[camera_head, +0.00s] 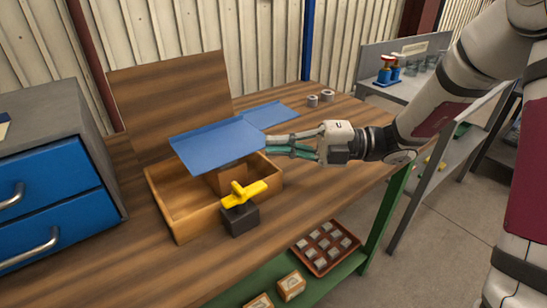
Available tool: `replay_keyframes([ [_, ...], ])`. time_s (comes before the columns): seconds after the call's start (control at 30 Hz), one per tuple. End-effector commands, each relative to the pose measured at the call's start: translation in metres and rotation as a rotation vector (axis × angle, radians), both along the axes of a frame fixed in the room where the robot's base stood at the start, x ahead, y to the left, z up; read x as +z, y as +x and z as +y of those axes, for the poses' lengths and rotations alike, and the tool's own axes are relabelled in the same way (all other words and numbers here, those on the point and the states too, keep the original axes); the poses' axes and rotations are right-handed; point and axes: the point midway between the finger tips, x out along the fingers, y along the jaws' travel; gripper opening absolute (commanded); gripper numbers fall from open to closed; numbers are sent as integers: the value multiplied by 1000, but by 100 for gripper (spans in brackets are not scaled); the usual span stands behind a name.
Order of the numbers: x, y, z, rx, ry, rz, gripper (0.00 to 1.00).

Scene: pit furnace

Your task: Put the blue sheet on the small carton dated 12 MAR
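A blue sheet (212,145) with a turned-up edge spans above an open wooden box (180,222) on the bench. My gripper (268,146) comes in from the right, its fingers closing on the sheet's right edge. A small brown carton (231,180) shows partly beneath the sheet, inside the box; the sheet hides its top, and I cannot tell whether they touch. Small cartons also lie on the lower shelf, one (291,286) whole and one (260,302) cut by the frame. No date is readable on any carton. Another blue sheet (272,113) lies flat behind.
A dark block with a yellow handle (240,206) stands at the box's front. The raised wooden lid (175,95) is behind the box. Blue drawers (50,200) stand left. Two grey rings (320,98) sit at the back right. A compartment tray (325,246) is below.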

Motion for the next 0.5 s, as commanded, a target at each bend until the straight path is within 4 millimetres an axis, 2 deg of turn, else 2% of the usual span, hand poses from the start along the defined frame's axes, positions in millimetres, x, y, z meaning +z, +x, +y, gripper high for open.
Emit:
replay_keyframes([
  [0.23,-3,15,10,2,0,0,0],
  [0.4,-33,14,9,0,0,4,0],
  [0.5,-38,14,9,0,0,2,0],
])
